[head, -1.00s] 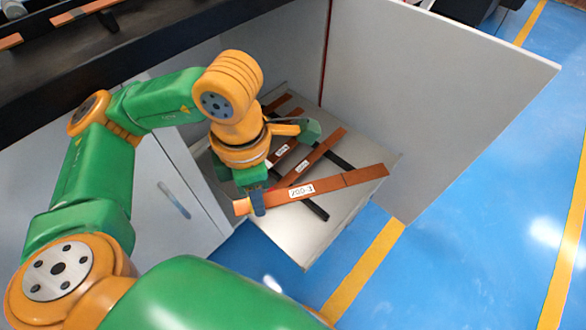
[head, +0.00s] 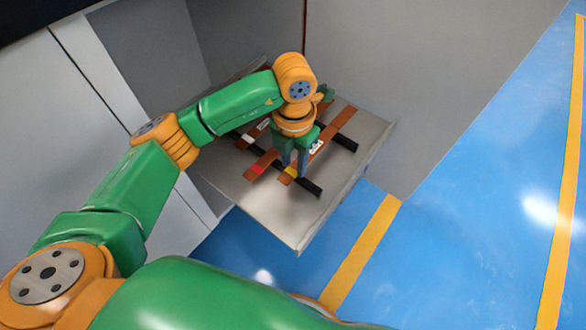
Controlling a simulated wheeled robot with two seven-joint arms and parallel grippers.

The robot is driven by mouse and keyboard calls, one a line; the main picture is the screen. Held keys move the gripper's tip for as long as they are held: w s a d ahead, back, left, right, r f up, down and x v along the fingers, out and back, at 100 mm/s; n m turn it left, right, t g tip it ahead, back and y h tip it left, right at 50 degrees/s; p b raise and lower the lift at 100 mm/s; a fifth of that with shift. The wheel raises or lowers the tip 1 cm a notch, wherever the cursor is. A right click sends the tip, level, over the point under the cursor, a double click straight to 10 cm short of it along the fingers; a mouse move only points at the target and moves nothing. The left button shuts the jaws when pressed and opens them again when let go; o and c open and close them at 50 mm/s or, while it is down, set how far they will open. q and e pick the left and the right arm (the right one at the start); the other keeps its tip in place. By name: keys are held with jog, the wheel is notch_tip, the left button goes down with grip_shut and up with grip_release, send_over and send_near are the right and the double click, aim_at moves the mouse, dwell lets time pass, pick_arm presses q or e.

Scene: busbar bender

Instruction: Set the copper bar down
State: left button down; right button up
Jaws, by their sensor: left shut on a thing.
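A copper bar (head: 338,122) with a white label and a yellow mark near its close end lies diagonally at the right of the row of bars. My left gripper (head: 296,172) points down and is shut on this bar near its close end. The bar spans two black rails (head: 309,186) on a grey metal platform (head: 300,225). It looks level with the rails, but I cannot tell if it rests fully on them. My right gripper is out of view.
Another copper bar (head: 257,167) with a red mark lies just left, partly hidden by my gripper. A further labelled bar (head: 248,139) is beyond it. Grey panels stand at the left and behind the platform. The platform's front is bare.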

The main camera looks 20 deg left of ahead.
pick_arm(q)
notch_tip(320, 180, down, 2)
jog(key=shift+s+f, duration=0.1)
jog(key=shift+f, duration=0.3)
jog(key=c, duration=0.5)
grip_release()
jog(key=shift+b, duration=0.3)
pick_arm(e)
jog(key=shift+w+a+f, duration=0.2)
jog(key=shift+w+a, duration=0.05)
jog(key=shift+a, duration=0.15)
